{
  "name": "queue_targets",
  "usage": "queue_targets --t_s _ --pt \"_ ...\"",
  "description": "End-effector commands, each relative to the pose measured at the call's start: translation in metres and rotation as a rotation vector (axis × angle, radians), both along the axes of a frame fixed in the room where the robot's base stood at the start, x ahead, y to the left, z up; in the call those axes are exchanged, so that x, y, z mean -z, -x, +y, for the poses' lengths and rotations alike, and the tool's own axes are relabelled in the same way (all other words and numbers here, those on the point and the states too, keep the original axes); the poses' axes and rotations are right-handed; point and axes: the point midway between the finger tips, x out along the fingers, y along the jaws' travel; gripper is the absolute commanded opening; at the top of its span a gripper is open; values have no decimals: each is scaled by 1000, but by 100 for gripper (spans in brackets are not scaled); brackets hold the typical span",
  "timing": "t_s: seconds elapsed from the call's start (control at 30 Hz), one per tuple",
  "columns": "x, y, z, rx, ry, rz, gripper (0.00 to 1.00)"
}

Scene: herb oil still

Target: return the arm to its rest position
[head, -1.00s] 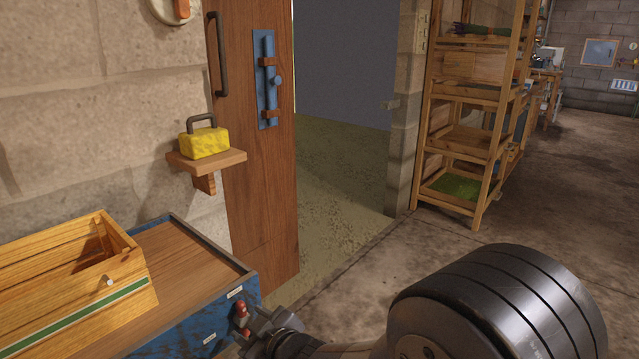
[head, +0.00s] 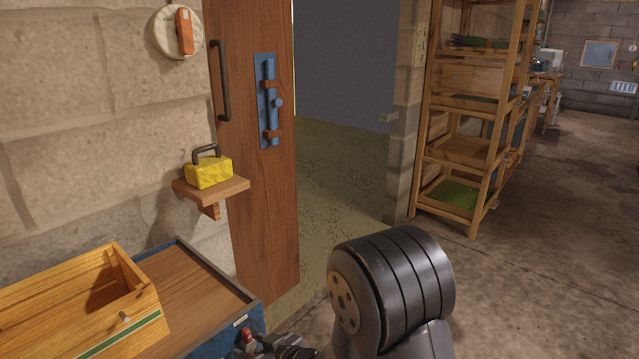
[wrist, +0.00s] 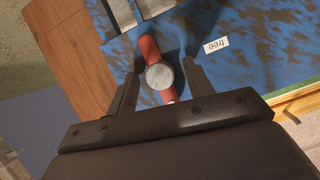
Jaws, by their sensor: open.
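My gripper (wrist: 160,70) is open in the wrist view, its two dark fingers spread apart. A red lever with a round grey knob (wrist: 159,76) shows between and beyond the fingers, against the blue cabinet front (wrist: 250,65). The fingers do not close on it, and I cannot tell how far off it is. In the head view my arm's large dark joint stands at the bottom centre. The gripper end is low at the bottom edge, beside the cabinet corner, mostly cut off. The red lever (head: 247,338) shows there too.
A wooden crate (head: 140,331) stands on the cabinet top (head: 195,300). A yellow block with a handle (head: 209,173) sits on a small wall shelf (head: 225,189). A wooden door (head: 240,230) with a blue bolt (head: 267,100) stands open. A wooden rack (head: 483,190) is at the right; floor beyond is clear.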

Motion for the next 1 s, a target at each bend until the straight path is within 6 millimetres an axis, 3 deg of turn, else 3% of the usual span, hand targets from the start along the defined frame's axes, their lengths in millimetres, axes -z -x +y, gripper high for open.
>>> queue_targets --t_s 0.5,1.0 --pt "-2 -2 -2 2 -270 320 49" --pt "-32 41 -84 5 -271 318 49"
